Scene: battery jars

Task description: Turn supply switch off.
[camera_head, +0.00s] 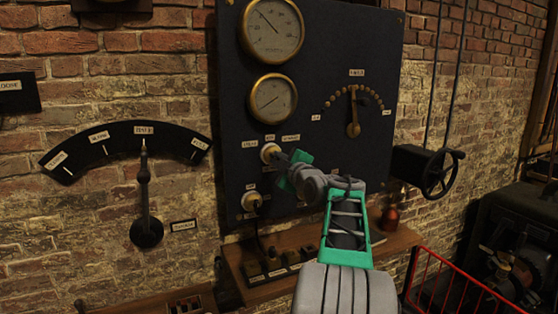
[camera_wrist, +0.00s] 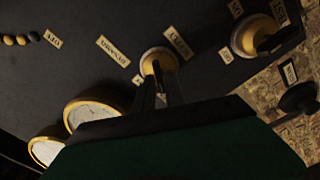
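A round brass-and-white switch (camera_head: 270,152) sits on the dark panel, below the two gauges. It has small labels at its left, top and right; the top one seems to read OFF. It also shows in the wrist view (camera_wrist: 159,58).
A second, similar switch (camera_head: 251,201) is lower on the panel, also in the wrist view (camera_wrist: 258,36). Gauges (camera_head: 272,30) are above. A dial lever (camera_head: 353,128) is to the right, a large lever (camera_head: 145,200) to the left. A wooden shelf (camera_head: 236,262) runs below.

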